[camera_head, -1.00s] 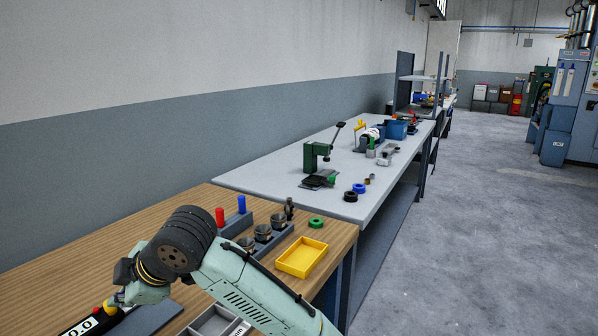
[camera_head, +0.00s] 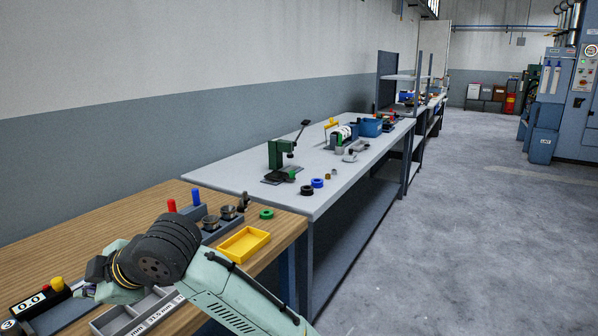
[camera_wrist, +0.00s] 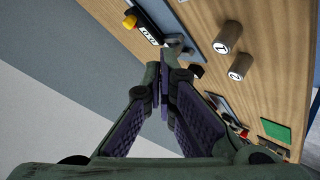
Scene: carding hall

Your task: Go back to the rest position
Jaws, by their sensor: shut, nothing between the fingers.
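My gripper (camera_wrist: 163,88) shows in the wrist view with its two dark-padded fingers closed together and nothing between them. It points over the wooden bench (camera_wrist: 200,15), near a black instrument with a yellow knob (camera_wrist: 129,21). Two grey cylinders marked 1 (camera_wrist: 228,37) and 2 (camera_wrist: 240,67) stand on the wood to the right of the fingers. In the head view my arm is bent at the lower left over the wooden bench (camera_head: 110,212), and its wrist hides most of the gripper.
A yellow tray (camera_head: 244,258) and a grey divided tray (camera_head: 118,322) lie close to my arm. A red cylinder (camera_head: 172,206), a blue cylinder (camera_head: 196,196) and a green ring (camera_head: 266,214) are behind. A grey bench (camera_head: 245,190) adjoins. The floor (camera_head: 450,240) at right is clear.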

